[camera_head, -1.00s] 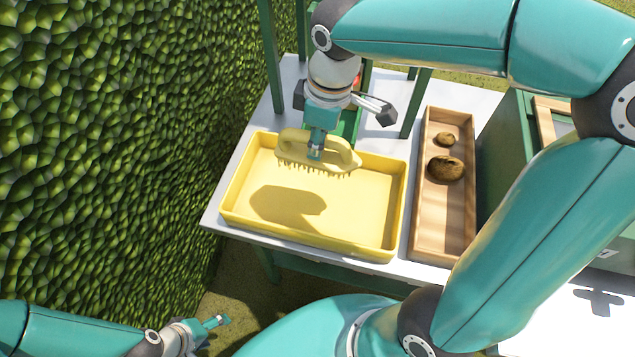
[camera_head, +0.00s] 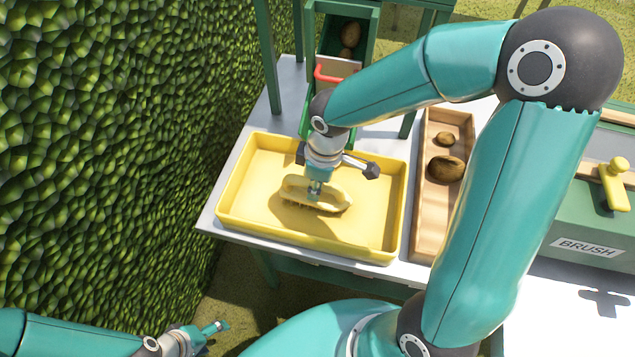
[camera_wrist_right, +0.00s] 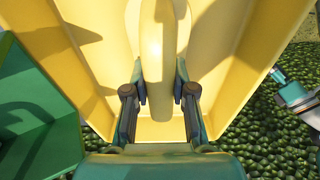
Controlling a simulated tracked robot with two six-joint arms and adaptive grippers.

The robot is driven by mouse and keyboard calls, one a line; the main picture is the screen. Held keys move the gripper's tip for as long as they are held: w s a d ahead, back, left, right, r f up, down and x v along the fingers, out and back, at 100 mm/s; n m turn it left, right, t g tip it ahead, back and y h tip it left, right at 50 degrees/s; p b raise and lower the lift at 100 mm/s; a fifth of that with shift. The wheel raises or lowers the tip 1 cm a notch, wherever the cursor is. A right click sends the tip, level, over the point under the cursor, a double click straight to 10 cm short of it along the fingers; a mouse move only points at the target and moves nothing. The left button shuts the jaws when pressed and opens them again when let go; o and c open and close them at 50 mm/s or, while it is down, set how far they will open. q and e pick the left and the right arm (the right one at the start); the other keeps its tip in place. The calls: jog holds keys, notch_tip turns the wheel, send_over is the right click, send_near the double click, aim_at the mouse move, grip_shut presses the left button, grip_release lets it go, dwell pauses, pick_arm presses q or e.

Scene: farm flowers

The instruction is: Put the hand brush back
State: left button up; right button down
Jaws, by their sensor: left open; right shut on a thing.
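The yellow hand brush (camera_head: 335,199) is low inside the yellow tray (camera_head: 230,195), bristles downward. I cannot tell whether they touch the tray floor. My right gripper (camera_head: 315,188) is shut on its handle from above. In the right wrist view the brush (camera_wrist_right: 157,45) runs between the fingers of my right gripper (camera_wrist_right: 160,88), with the tray walls around. My left gripper (camera_head: 217,329) is open and empty at the lower left, away from the tray, low beside the hedge. A green box with a BRUSH label (camera_head: 588,248) stands at the right.
A wooden trough (camera_head: 424,225) with brown potatoes (camera_head: 446,168) stands right of the tray. A green chute (camera_head: 362,55) with a red handle (camera_head: 325,74) is behind it. A hedge (camera_head: 110,150) closes the left side. A yellow handle-like thing (camera_head: 614,186) is on the green box.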

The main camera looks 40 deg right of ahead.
jog(key=shift+f, duration=0.1)
jog(key=c, duration=1)
grip_release()
jog(key=shift+o, duration=0.2)
jog(key=shift+r, duration=0.3)
notch_tip(320, 180, up, 12)
jog(key=s+p, duration=0.1)
jog(key=shift+d+f, duration=0.15)
jog(key=shift+d, duration=0.3)
jog(key=shift+s+p, duration=0.1)
jog(key=shift+p, duration=0.25)
